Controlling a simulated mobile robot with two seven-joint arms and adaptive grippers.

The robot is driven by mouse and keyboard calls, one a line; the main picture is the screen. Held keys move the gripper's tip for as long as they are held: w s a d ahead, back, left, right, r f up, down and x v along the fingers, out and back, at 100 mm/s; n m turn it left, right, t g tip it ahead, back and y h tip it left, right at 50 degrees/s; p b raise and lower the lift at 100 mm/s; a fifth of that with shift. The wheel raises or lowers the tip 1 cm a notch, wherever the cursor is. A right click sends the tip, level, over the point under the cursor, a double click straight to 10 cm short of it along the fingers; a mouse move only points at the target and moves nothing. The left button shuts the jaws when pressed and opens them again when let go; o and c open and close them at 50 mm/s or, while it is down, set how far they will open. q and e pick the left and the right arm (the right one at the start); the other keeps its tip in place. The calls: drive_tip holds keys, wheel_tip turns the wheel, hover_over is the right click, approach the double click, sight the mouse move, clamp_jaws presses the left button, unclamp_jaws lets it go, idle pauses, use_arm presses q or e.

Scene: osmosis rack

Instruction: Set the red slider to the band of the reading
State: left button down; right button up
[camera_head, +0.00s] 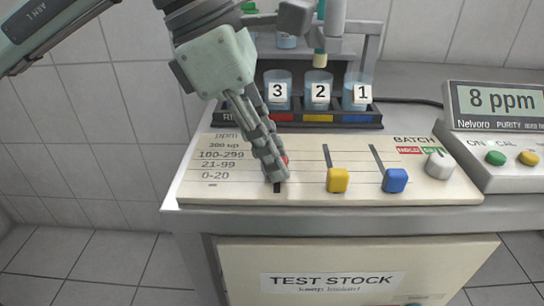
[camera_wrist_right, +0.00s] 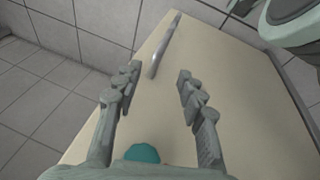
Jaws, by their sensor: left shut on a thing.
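The red slider (camera_head: 285,160) is mostly hidden behind my left gripper (camera_head: 274,173), which is shut on it; only a small red patch shows. Its slot shows just below the fingertips, and its exact band cannot be told. The meter (camera_head: 497,101) reads 8 ppm. The panel (camera_head: 330,202) lists bands from 300 up at the top down to 0-20 at the bottom. My right gripper (camera_wrist_right: 158,90) is open and empty in the right wrist view, facing a pale surface with a teal knob (camera_wrist_right: 142,153).
The yellow slider (camera_head: 338,180) and blue slider (camera_head: 395,180) sit low in their slots. A grey batch knob (camera_head: 439,165) is at the panel's right. Numbered beakers stand in a rack (camera_head: 330,124) behind. A TEST STOCK door (camera_head: 345,258) is below.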

use_arm(q)
drive_tip(key=c, duration=1.5)
unclamp_jaws()
drive_tip(key=shift+r, duration=0.1)
drive_tip(key=v, duration=1.2)
